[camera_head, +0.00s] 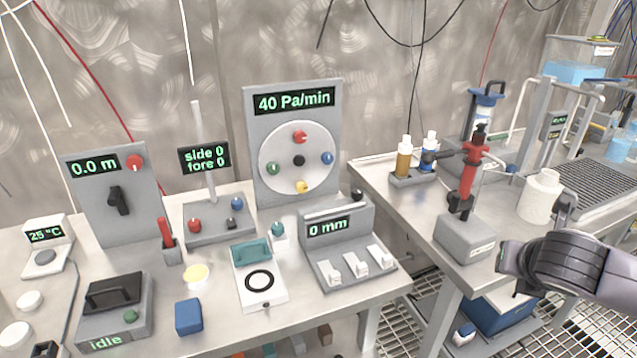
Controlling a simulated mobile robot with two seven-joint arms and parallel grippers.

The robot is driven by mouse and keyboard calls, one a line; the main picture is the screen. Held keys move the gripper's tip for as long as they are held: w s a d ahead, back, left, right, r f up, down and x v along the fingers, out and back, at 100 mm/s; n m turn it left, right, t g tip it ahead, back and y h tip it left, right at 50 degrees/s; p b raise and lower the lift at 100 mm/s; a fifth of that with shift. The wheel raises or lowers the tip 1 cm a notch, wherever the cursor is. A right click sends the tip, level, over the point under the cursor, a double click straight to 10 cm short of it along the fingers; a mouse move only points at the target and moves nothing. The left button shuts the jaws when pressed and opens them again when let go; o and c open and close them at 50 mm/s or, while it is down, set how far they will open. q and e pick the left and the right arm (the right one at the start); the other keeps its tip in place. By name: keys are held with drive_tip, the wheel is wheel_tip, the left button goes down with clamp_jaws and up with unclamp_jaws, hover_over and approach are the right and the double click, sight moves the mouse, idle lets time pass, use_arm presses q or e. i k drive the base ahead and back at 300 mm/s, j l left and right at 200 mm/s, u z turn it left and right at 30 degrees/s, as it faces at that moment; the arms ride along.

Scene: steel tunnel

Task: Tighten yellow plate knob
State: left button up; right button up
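The yellow knob (303,187) sits at the bottom of a round pale plate (279,152) on an upright grey panel (253,113). A red knob (299,137) is at the top of the plate, a blue knob (326,158) at its right and a green knob (273,168) at its left. A black hub (299,160) is in the middle. The panel's display (294,101) reads 40 Pa/min. Part of my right arm shows at the right edge, well away from the panel, and I make out no gripper fingers on it. My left gripper is not in view.
In front of the panel stand a grey box reading 0 mm (336,255) and a white device with a black ring (259,287). A two-knob stand (217,220) is to the left. A blue cube (188,316) lies near the front edge. A gap separates this bench from the right bench (400,212).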

sight(301, 187)
drive_tip(key=l+u, duration=0.6)
drive_tip(key=u, duration=0.25)
drive_tip(key=i+l+u, duration=0.2)
drive_tip(key=u, duration=0.15)
drive_tip(key=i+l+u, duration=0.3)
